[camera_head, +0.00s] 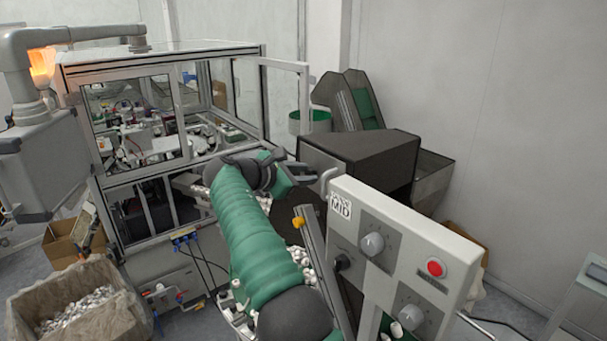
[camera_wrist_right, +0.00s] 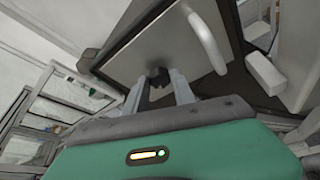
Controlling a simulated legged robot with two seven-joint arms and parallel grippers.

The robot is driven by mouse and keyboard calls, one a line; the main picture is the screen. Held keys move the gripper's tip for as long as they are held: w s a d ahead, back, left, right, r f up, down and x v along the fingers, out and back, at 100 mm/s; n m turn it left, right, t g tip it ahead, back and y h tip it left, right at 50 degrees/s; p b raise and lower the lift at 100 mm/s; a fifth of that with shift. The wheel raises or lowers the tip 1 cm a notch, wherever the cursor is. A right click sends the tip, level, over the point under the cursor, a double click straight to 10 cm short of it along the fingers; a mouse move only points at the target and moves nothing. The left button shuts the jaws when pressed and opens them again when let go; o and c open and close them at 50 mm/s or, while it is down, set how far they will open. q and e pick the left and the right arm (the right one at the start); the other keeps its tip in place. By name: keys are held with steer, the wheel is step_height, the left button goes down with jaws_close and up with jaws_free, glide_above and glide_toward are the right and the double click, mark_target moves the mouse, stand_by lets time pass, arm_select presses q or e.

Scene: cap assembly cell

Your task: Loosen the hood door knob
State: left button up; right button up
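A small black knob (camera_wrist_right: 158,76) sits on a light grey door panel (camera_wrist_right: 120,66) in the right wrist view. A pale curved handle (camera_wrist_right: 207,38) is to its right on the same panel. My right gripper (camera_wrist_right: 160,86) has its two grey fingers apart, with the knob between their tips; I cannot tell whether they touch it. In the head view my right gripper (camera_head: 301,172) reaches beside the dark hood box (camera_head: 360,158), left of the pale handle (camera_head: 328,178). The knob is hidden there. My left gripper is not in view.
A control panel (camera_head: 400,262) with dials and a red button (camera_head: 436,267) stands close on the right of my arm. A glazed machine cell (camera_head: 160,48) is at the left. A lined box of white caps (camera_head: 72,308) stands at lower left.

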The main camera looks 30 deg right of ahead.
steer(key=o, duration=0.4)
steer(key=shift+w+f, duration=0.15)
steer(key=shift+w, duration=0.1)
steer(key=v, duration=1.7)
steer(key=shift+w+d, duration=0.25)
